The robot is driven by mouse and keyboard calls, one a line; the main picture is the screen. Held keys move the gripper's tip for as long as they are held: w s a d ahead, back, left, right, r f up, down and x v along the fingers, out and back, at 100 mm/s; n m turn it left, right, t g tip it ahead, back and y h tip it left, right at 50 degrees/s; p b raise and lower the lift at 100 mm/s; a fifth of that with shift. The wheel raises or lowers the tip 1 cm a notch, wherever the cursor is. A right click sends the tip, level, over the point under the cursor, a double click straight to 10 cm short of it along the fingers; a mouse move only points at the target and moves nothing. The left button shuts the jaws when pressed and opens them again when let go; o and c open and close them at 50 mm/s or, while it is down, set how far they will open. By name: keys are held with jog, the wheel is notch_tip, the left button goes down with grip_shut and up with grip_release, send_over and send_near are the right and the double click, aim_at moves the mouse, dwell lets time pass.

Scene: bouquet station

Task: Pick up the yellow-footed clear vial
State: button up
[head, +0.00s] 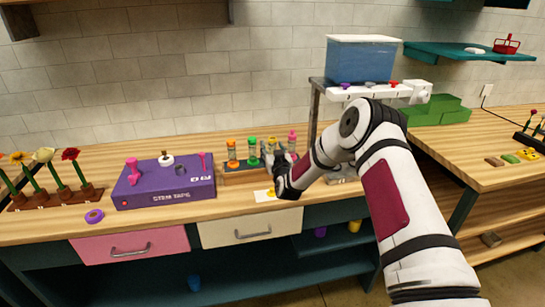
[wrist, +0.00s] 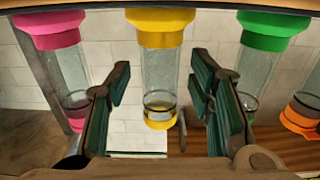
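The yellow-footed clear vial (wrist: 160,78) is in the middle of the wrist view, with yellow at both ends and a clear body. In the head view its yellow end (head: 271,141) shows above the rack, and the rest is mostly hidden by my gripper. My gripper (wrist: 162,100) is open, with one finger on each side of the vial and a visible gap on both sides. I cannot tell how deep the vial sits between the fingers. The wrist view looks inverted against the head view.
A pink vial (wrist: 68,65) and a green vial (wrist: 258,65) flank it closely, with an orange vial (wrist: 301,115) beyond the green. A purple stem tape box (head: 165,187) is left; a dispenser with a blue tank (head: 360,62) is right.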

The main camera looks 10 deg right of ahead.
grip_shut()
jog(key=shift+r, duration=0.15)
